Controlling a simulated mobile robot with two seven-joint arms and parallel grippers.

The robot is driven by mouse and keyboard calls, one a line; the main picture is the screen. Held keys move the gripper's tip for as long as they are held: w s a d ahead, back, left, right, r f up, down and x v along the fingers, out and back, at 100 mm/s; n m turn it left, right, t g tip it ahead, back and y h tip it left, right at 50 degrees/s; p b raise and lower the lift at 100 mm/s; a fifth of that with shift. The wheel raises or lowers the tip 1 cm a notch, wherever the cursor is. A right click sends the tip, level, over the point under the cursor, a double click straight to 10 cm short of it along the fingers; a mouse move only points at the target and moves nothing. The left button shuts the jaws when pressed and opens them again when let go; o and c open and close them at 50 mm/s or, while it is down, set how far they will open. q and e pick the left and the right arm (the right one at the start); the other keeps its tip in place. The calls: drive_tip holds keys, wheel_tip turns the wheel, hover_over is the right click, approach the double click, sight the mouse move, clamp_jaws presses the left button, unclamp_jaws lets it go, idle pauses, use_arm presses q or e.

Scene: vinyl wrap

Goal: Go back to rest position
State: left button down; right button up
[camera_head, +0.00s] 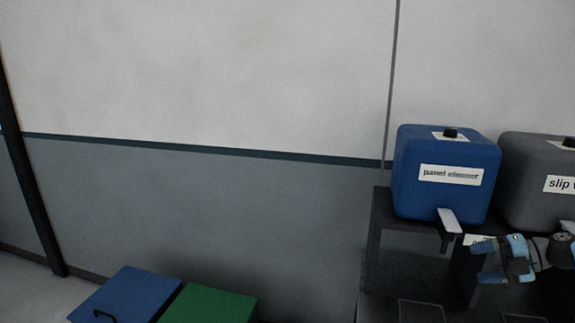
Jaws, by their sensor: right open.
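My right gripper (480,262) comes in from the right edge at the lower right, in front of the dark rack. Its blue fingers are spread apart and point left, with nothing seen between them. It is below the blue container labelled "panel cleaner" (448,195) and apart from it, near the light-coloured tap lever at that container's foot. My left gripper is out of the picture.
A grey container (540,190) labelled "slip" stands beside the blue one on the dark rack (376,235). A blue box (130,290) and a green box (210,303) are at the bottom left. A dark post stands at the left edge.

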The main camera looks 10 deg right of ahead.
drive_tip(key=s+a+f+m+t+h+p, duration=0.1)
drive_tip(key=s+a+f+m+t+h, duration=0.1)
drive_tip(key=s+a+f+m, duration=0.4)
drive_tip(key=s+a+f+m+t+h, duration=0.1)
drive_tip(key=a+f+m+t, duration=0.15)
drive_tip(key=f, duration=0.55)
drive_tip(key=s+a+f+m+t+h+p, duration=0.1)
drive_tip(key=s+a+f+m+t+h, duration=0.1)
drive_tip(key=s+a+f+m, duration=0.45)
drive_tip(key=s+a+f+m+g+h+p, duration=0.1)
drive_tip(key=s+a+f+m, duration=0.2)
drive_tip(key=a, duration=0.8)
drive_tip(key=s+a+f+m+g+h+p, duration=0.1)
drive_tip(key=a+m, duration=0.4)
drive_tip(key=a, duration=0.7)
drive_tip(key=shift+s+a+f+g, duration=0.3)
drive_tip(key=shift+s+f+g, duration=0.45)
drive_tip(key=shift+s+f, duration=0.35)
drive_tip(key=shift+s+r, duration=0.1)
drive_tip(key=shift+r, duration=0.05)
